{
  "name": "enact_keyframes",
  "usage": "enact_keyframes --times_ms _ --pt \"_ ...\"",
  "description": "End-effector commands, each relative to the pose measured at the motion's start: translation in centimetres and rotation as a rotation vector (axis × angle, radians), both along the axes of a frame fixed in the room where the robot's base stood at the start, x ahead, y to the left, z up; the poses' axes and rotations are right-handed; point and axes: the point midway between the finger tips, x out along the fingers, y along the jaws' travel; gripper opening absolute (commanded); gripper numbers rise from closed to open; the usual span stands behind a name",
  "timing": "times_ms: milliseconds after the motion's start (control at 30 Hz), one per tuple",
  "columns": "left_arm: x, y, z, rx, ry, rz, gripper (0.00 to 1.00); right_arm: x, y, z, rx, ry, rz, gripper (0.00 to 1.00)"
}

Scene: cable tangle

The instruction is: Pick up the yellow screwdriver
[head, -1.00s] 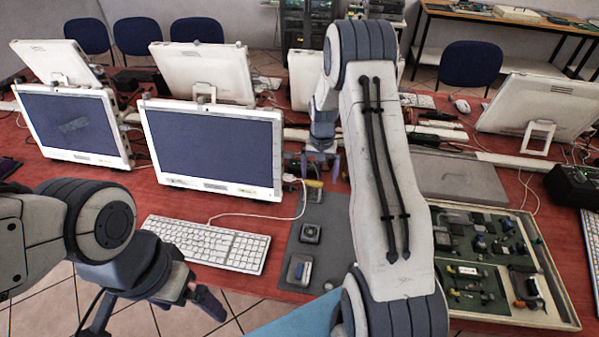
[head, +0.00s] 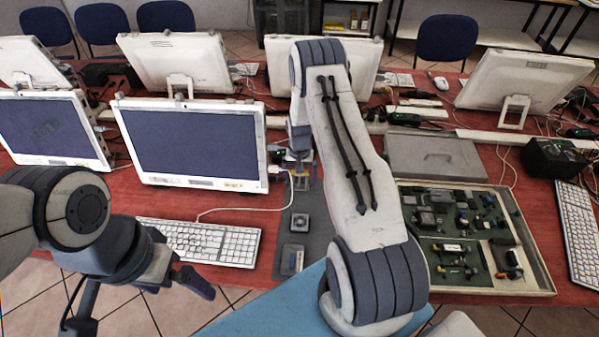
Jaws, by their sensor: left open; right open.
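A small yellow piece, which looks like part of the yellow screwdriver (head: 301,182), shows at the far end of the grey mat (head: 291,258), beside the right edge of the middle monitor. Its full shape is too small and covered to make out. My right gripper (head: 302,178) reaches down over it with its fingers apart, one on either side of the yellow as seen from here. I cannot tell whether the fingers touch it. My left gripper (head: 140,292) is open and empty, in front of the table's near edge at the lower left.
Two monitors (head: 196,145) and a white keyboard (head: 200,241) stand left of the mat. The mat holds a small square device (head: 299,223). A tray of circuit boards (head: 540,283) and a grey closed case (head: 433,160) lie to the right. A white cable (head: 235,209) runs near the mat.

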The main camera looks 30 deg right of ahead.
Motion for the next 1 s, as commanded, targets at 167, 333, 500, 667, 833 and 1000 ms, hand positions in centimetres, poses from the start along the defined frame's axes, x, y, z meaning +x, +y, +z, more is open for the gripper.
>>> enact_keyframes --times_ms 167,333,500,667,833,1000 --pt "0.0 0.0 0.1 0.0 0.0 0.0 1.0 0.0 0.0 -0.4 -0.001 -0.001 0.0 1.0" --pt "0.0 0.0 0.0 0.0 0.0 0.0 1.0 0.0 0.0 -0.4 -0.001 -0.001 0.0 0.73" --pt "0.0 0.0 0.0 0.0 0.0 0.0 1.0 0.0 0.0 -0.4 -0.001 -0.001 0.0 0.21" --pt "0.0 0.0 0.0 0.0 0.0 0.0 1.0 0.0 0.0 -0.3 -0.001 -0.001 0.0 0.21" --pt "0.0 0.0 -0.1 0.0 0.0 0.0 1.0 0.1 0.0 0.2 -0.001 -0.003 0.0 0.21" --pt "0.0 0.0 -0.5 0.0 0.0 0.0 1.0 0.2 -0.1 2.0 -0.002 -0.004 0.0 0.21"
